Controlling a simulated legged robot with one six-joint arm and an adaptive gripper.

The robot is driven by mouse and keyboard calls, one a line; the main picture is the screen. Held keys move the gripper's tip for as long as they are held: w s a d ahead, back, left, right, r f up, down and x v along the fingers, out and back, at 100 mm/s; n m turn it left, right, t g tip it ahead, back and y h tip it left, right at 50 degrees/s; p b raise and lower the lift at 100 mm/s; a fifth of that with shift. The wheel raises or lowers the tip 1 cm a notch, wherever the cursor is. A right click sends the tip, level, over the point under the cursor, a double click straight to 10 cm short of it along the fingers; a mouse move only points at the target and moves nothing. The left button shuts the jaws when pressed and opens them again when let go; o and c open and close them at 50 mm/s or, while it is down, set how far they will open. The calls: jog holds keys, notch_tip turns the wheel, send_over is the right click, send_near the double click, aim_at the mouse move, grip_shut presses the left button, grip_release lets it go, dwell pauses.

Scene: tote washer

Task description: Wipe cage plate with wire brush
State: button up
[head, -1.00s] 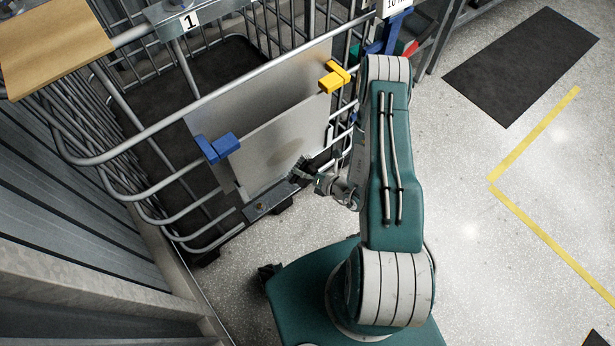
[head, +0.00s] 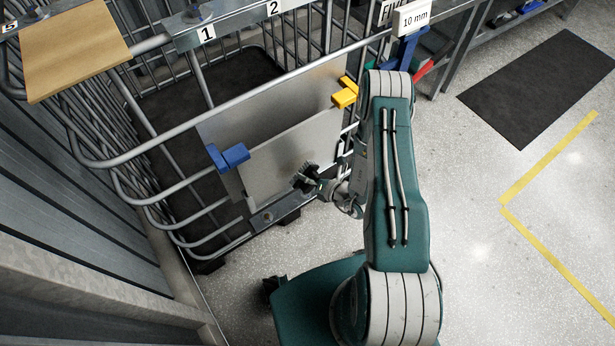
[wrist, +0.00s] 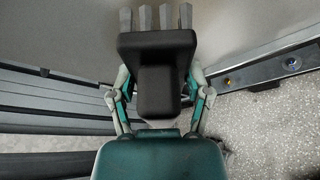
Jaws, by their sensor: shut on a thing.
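The cage plate (head: 290,160) is a flat grey metal sheet on the front of the wire cage, in front of a second, taller grey panel (head: 235,122). My gripper (head: 321,188) is at the right part of the plate, shut on the wire brush (head: 306,175). In the wrist view, the brush (wrist: 158,45) has a black block and several grey bristle tufts pointing toward a pale grey surface. My gripper's fingers (wrist: 158,95) flank its black handle. I cannot tell whether the bristles touch the plate. The brush hides part of the plate.
A blue clip (head: 229,157) and a yellow clip (head: 345,94) sit at the panel's sides. A wooden board (head: 75,55) lies on the cage at upper left. A grey ribbed wall (head: 60,220) is close on the left. Open floor and a black mat (head: 535,90) are at right.

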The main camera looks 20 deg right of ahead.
aim_at(302, 171)
jog(key=shift+w+a, duration=0.15)
jog(key=shift+w+a, duration=0.15)
jog(key=shift+w, duration=0.15)
jog(key=shift+w+a, duration=0.3)
jog(key=shift+w, duration=0.65)
jog(key=shift+s+a+f, duration=0.3)
jog(key=shift+a+f, duration=0.25)
jog(key=shift+a, duration=0.4)
jog(key=shift+s+a+f, duration=0.35)
jog(key=shift+a+f, duration=0.15)
jog(key=shift+a, duration=0.45)
jog(key=shift+s+a+f, duration=0.3)
jog(key=shift+a+f, duration=0.25)
jog(key=shift+a, duration=0.4)
jog(key=w+d, duration=0.1)
jog(key=d, duration=0.2)
jog(key=w+d, duration=0.1)
jog(key=d, duration=0.3)
jog(key=w+d, duration=0.1)
jog(key=d, duration=0.3)
jog(key=shift+w+d, duration=0.25)
jog(key=shift+w, duration=0.15)
